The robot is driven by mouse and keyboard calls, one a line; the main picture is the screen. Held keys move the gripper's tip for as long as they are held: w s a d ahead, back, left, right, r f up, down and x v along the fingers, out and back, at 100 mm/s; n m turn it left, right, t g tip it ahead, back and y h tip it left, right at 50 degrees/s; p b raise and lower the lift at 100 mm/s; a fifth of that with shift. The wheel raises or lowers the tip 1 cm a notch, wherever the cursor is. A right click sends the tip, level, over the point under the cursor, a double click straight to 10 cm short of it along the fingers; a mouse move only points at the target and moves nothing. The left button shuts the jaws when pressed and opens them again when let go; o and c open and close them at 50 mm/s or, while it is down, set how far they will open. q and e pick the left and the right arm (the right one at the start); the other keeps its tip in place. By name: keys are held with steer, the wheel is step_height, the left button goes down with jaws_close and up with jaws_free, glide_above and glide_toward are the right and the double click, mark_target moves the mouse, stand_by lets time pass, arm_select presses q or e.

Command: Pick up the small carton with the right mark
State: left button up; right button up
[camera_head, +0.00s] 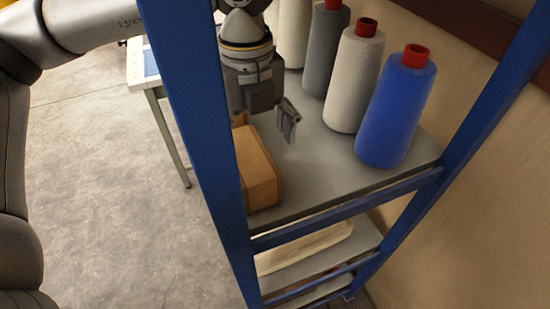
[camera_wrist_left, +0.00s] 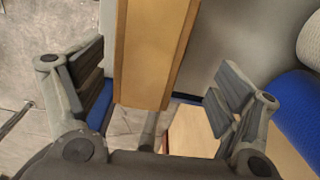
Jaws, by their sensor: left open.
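A small brown carton (camera_head: 260,168) lies at the near left of the upper grey shelf, partly hidden by the blue post. No mark on it can be made out. My left gripper (camera_head: 265,118) is above the shelf at the carton's far end, pointing down; the post hides part of it. In the left wrist view the carton (camera_wrist_left: 150,55) extends between the two spread fingers of my left gripper (camera_wrist_left: 155,88), with a gap on each side. The gripper is open and holds nothing. My right gripper is not seen.
A blue post (camera_head: 200,130) stands just left of the carton. A blue spool (camera_head: 397,108), a white spool (camera_head: 353,80) and a grey spool (camera_head: 325,50) stand along the back right of the shelf (camera_head: 325,175). Bare shelf lies between carton and spools. A table (camera_head: 148,84) stands behind left.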

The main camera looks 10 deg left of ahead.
mark_target(245, 154)
arm_select(q)
steer(key=shift+w+d+f, duration=0.15)
steer(key=shift+f, duration=0.2)
steer(key=f, duration=0.1)
steer(key=s+a+f+p, duration=0.1)
steer(key=f+p, duration=0.1)
steer(key=shift+s+a+f, duration=0.15)
steer(key=shift+a+f, duration=0.05)
steer(key=shift+a, duration=0.15)
step_height(245, 154, down, 2)
steer(key=shift+d+f+p, duration=0.15)
steer(key=shift+f+p, duration=0.05)
steer(key=shift+p, duration=0.35)
steer(key=shift+f, duration=0.4)
steer(key=shift+c, duration=0.4)
steer(key=c, duration=1.1)
steer(key=shift+c, duration=0.2)
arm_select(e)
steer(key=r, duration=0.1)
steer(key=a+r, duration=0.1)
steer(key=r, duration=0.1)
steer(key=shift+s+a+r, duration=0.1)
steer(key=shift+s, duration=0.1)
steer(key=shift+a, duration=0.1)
